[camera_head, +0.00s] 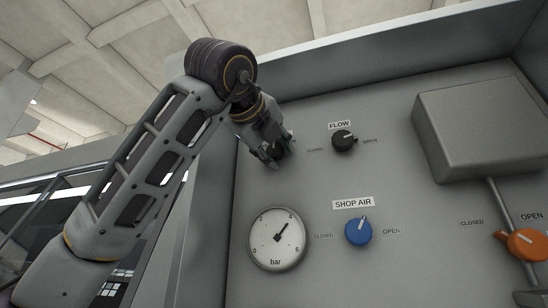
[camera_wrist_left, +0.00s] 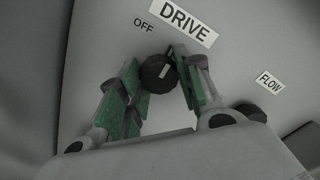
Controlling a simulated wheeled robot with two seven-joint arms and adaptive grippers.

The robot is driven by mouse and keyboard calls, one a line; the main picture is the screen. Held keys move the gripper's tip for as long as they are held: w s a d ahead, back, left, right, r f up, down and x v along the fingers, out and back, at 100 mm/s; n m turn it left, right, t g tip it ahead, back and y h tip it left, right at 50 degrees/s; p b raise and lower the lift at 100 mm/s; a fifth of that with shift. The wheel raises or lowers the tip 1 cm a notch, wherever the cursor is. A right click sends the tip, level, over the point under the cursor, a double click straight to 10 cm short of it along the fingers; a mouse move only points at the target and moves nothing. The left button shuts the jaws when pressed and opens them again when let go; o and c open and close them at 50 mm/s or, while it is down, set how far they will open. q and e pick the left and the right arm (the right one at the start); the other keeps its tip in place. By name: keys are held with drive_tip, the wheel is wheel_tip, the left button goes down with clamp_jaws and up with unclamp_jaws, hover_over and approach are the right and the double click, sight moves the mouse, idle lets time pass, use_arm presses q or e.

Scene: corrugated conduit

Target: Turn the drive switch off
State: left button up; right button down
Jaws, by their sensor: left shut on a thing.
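The drive switch (camera_wrist_left: 157,74) is a round black knob with a pale pointer mark, below the DRIVE label (camera_wrist_left: 183,19) in the left wrist view. The word OFF (camera_wrist_left: 143,25) is at its upper left. My left gripper (camera_wrist_left: 160,76) is shut on this knob, with a green-padded finger on each side. In the head view my left gripper (camera_head: 272,156) is against the grey panel, left of the FLOW knob, and it hides the drive switch there. My right gripper is in neither view.
The panel (camera_head: 300,185) also carries the black FLOW knob (camera_head: 344,140), a blue SHOP AIR knob (camera_head: 358,231), a round bar gauge (camera_head: 277,239), an orange handle (camera_head: 526,244) and a protruding grey box (camera_head: 482,130). Raised panel edges border it at the top and left.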

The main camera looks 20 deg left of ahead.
use_arm(q)
drive_tip(key=n+b, duration=0.2)
drive_tip(key=n, duration=0.2)
drive_tip(key=shift+b, duration=0.35)
drive_tip(key=shift+n+b, duration=0.45)
drive_tip(key=shift+n, duration=0.55)
drive_tip(key=shift+n+b, duration=0.3)
drive_tip(key=shift+n, duration=0.9)
drive_tip(key=shift+n+b, duration=0.3)
drive_tip(key=o, duration=0.9)
drive_tip(key=shift+o, duration=0.7)
drive_tip(key=shift+r, duration=0.1)
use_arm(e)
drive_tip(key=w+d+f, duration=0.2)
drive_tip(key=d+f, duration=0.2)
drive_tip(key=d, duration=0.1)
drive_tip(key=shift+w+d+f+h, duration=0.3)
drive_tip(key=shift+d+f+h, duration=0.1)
